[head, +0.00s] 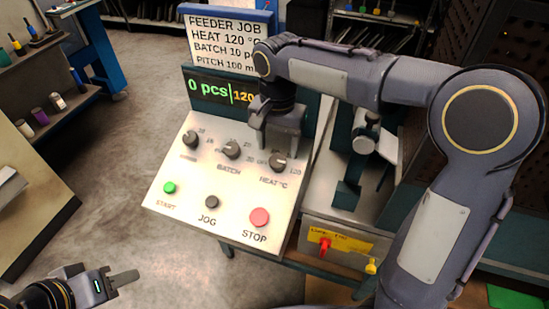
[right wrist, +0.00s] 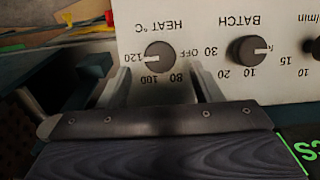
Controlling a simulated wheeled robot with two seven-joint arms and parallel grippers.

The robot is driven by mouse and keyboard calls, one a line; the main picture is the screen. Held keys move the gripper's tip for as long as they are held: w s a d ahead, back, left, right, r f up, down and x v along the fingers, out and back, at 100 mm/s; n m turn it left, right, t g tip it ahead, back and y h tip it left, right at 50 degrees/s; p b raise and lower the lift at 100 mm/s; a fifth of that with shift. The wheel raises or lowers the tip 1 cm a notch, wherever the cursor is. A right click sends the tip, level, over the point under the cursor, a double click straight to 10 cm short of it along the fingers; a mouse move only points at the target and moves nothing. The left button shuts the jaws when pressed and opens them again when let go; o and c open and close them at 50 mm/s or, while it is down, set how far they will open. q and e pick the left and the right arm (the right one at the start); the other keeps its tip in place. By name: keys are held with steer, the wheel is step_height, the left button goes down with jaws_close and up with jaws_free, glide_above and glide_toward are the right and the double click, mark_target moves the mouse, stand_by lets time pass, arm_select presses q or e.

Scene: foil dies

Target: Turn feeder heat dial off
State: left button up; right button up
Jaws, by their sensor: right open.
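The heat dial (head: 278,161) is a dark round knob at the right end of the dial row on the pale, sloping feeder panel (head: 225,190). In the right wrist view, the heat dial (right wrist: 160,57) appears upside down, and its white mark points to 120. OFF is printed on the opposite side. My right gripper (head: 277,150) is over the dial. In the wrist view its fingers (right wrist: 163,85) are open, one on each side of the dial, with gaps visible. Contact cannot be told. My left gripper (head: 122,278) is low at the left, away from the panel; its jaw gap is unclear.
The batch dial (head: 231,149) and another dial (head: 191,139) sit left of the heat dial. Below are a green START button (head: 169,187), a dark JOG button (head: 211,201) and a red STOP button (head: 259,217). The display (head: 222,92) reads 0 pcs and 120, partly covered.

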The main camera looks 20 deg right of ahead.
mark_target(277, 160)
steer(key=shift+f, duration=2.3)
steer(key=shift+c, duration=0.5)
